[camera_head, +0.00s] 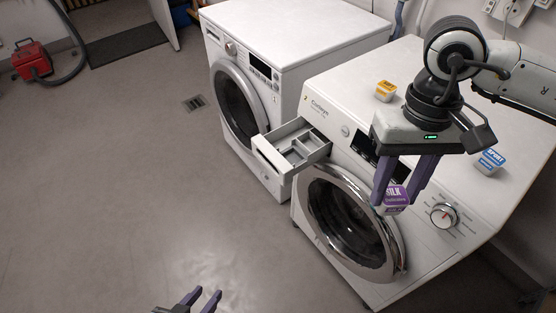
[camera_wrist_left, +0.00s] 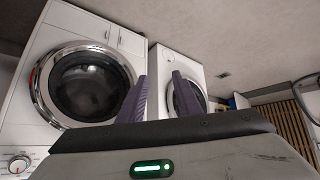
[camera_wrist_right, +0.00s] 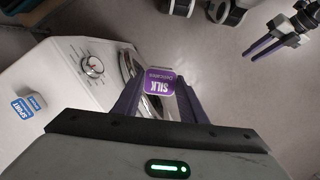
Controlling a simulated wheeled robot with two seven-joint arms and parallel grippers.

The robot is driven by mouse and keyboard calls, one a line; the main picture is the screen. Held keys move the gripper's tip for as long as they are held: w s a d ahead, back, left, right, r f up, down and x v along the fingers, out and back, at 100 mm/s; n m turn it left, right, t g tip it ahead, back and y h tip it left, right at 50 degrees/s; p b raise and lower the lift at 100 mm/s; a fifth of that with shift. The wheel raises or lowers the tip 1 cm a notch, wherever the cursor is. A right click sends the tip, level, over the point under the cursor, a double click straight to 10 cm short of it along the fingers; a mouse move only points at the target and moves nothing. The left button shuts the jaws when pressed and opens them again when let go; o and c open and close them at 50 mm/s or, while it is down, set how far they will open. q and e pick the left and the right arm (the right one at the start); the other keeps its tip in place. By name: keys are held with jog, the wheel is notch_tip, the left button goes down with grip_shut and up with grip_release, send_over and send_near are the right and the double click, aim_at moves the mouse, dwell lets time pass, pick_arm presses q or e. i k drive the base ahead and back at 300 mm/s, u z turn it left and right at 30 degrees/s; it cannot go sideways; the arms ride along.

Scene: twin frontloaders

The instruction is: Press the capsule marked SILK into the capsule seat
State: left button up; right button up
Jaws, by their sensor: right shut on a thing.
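The purple-and-white SILK capsule (camera_head: 397,198) is held between the fingertips of my right gripper (camera_head: 391,196), in front of the right washer's panel, above its door. The capsule (camera_wrist_right: 160,84) also shows in the right wrist view, its label facing the camera. The right washer's detergent drawer (camera_head: 292,147) is pulled out and shows several compartments, left of my right gripper. I cannot tell which part of it is the capsule seat. My left gripper (camera_head: 203,299) is open and empty, low over the floor; its parted fingers (camera_wrist_left: 158,95) show in the left wrist view.
An orange capsule (camera_head: 386,91) and a blue SPORT capsule (camera_head: 490,162) stand on the right washer's top (camera_head: 345,72). A second washer (camera_head: 290,38) stands to the left. A red vacuum (camera_head: 32,61) is far left. The floor in front is clear.

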aim_at(286, 151)
jog(key=u, duration=0.45)
jog(key=i, duration=0.95)
jog(key=z, duration=0.55)
